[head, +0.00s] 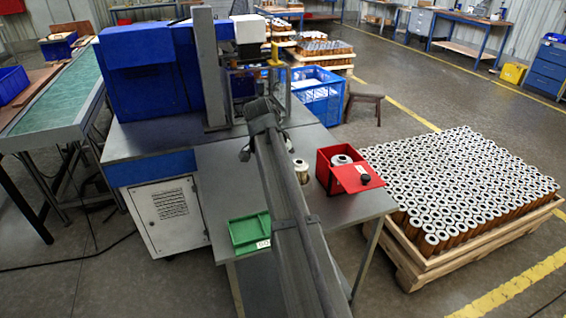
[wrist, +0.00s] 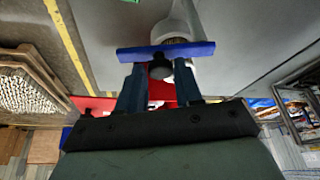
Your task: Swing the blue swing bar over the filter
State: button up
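The blue swing bar (wrist: 200,49) lies crosswise just past my fingertips in the wrist view, with a black knob (wrist: 159,68) on its near side. In the head view a filter (head: 301,172) stands on the grey table, right of my arm. There my arm hides the bar and my fingers.
A red bin (head: 337,182) with a pale cartridge stands to the right on the table (head: 220,180). A green tray (head: 249,231) is at the front left. A blue machine (head: 150,70) rises behind. A pallet of filters (head: 430,268) stands on the floor to the right.

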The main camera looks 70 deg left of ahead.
jog(key=o, duration=0.4)
jog(key=shift+r, duration=0.1)
jog(key=v, duration=1.3)
jog(key=shift+s+r, duration=0.25)
